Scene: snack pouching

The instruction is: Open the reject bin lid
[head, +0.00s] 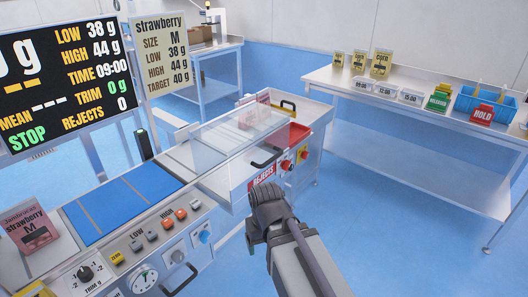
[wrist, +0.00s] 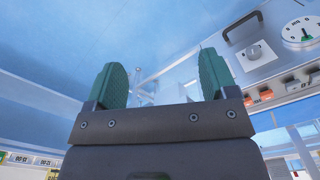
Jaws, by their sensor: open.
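The reject bin (head: 238,180) is a pale box with a red REJECTS label (head: 262,175), right of the blue belt in the head view. A black handle (head: 267,157) sits at the front edge of its top, near a clear cover (head: 240,130). The lid looks closed, but its outline is hard to tell from the cover. My gripper (wrist: 163,80) is open and empty, with two green fingers apart in the wrist view. In the head view my dark wrist is in front of and below the label, and the fingers are hidden. The gripper appears clear of the handle.
A control panel with a dial (head: 143,280) and coloured buttons lies front left. A side table (head: 420,135) holds packs and a blue crate (head: 488,103). Open floor lies between.

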